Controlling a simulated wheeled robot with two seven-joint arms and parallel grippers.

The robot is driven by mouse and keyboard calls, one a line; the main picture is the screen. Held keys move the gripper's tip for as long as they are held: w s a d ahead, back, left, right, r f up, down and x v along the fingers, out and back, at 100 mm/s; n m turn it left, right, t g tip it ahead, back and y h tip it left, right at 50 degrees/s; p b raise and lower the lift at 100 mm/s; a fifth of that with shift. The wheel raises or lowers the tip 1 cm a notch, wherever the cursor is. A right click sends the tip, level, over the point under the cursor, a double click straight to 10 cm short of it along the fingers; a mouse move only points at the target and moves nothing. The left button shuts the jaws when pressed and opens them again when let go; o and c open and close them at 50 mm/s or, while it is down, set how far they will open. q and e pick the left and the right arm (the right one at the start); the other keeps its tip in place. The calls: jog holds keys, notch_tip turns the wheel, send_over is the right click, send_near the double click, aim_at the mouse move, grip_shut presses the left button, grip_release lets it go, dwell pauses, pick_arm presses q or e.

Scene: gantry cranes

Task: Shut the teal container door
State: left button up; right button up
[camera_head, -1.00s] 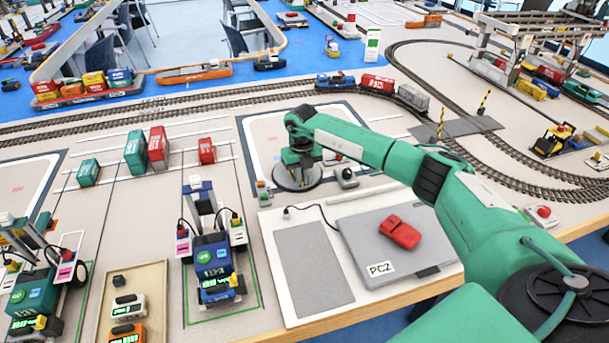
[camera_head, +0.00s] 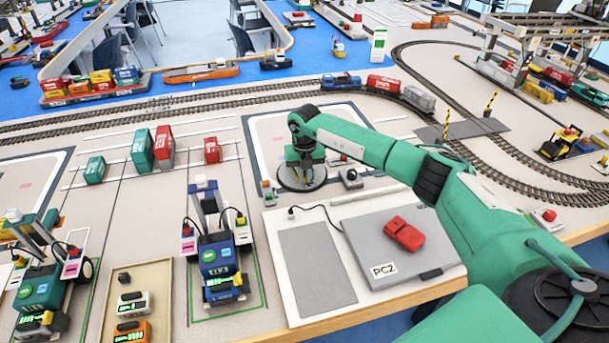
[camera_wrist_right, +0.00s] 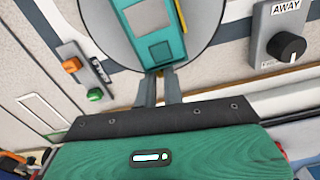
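A teal container (camera_wrist_right: 152,30) lies on a round grey turntable (camera_wrist_right: 208,22) in the right wrist view, with a grey panel on its upper side and a yellow bar along its right edge. I cannot tell how its door stands. In the head view the turntable (camera_head: 315,184) is right under my right gripper (camera_head: 302,172), which hides most of the container. In the right wrist view my right gripper (camera_wrist_right: 160,76) has its fingertips at the container's near end, a narrow gap between them; contact is unclear. My left gripper is out of view.
A dial box marked AWAY (camera_wrist_right: 285,38) stands right of the turntable, with an orange (camera_wrist_right: 72,65) and a green button (camera_wrist_right: 95,95) to the left. A grey PC2 panel (camera_head: 365,255) lies in front. Teal (camera_head: 142,152) and red containers (camera_head: 212,150) stand left.

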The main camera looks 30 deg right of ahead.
aim_at(305, 178)
jog(key=o, duration=0.5)
jog(key=shift+s, duration=0.1)
jog(key=shift+c, duration=0.2)
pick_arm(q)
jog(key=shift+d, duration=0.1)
pick_arm(e)
jog(key=shift+r, duration=0.4)
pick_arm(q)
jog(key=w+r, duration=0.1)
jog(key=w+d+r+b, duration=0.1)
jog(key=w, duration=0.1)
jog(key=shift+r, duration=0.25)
pick_arm(e)
notch_tip(305, 178, up, 13)
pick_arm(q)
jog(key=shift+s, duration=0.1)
